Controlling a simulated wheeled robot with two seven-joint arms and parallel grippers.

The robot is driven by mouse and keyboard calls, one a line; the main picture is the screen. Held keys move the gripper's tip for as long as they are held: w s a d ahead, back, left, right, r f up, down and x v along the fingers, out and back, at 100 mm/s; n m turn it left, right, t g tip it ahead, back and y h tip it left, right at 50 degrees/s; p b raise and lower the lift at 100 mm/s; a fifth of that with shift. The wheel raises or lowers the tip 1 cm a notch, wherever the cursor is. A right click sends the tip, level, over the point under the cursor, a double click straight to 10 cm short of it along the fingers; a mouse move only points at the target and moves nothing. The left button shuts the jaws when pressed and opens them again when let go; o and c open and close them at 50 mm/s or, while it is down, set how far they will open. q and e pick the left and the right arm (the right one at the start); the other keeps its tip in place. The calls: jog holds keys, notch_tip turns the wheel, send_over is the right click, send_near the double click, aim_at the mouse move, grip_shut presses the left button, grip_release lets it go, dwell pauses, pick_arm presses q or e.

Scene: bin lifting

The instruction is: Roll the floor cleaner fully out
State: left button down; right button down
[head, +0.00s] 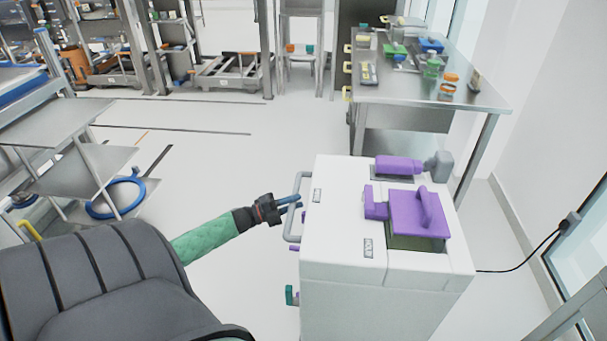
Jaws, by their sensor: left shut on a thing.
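The floor cleaner (345,241) is a white box-shaped machine with purple parts on top, standing upright on the floor right of centre. A grey bar handle (301,182) stands out from its left side. My left arm, in a green sleeve, reaches in from the lower left. My left gripper (289,202) is shut on the handle. The contact between its fingers and the bar is small in the picture. My right gripper is not in view. The cleaner's underside is out of frame.
A steel table (477,105) with small items stands behind the cleaner. A black cable (525,265) runs from behind it to a wall plug (570,222) on the right. Metal shelves (75,168) and a blue hose (118,200) are at left. Open floor (215,150) lies between.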

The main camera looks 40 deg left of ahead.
pick_arm(q)
jog(key=shift+a, duration=0.25)
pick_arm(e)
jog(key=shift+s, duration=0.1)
pick_arm(q)
jog(key=c, duration=1.5)
grip_release()
jog(key=shift+o, duration=1.2)
jog(key=shift+s+a, duration=0.1)
jog(key=shift+s, duration=0.05)
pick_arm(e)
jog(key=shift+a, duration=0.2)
pick_arm(q)
jog(key=b+v, duration=0.1)
jog(key=v, duration=0.7)
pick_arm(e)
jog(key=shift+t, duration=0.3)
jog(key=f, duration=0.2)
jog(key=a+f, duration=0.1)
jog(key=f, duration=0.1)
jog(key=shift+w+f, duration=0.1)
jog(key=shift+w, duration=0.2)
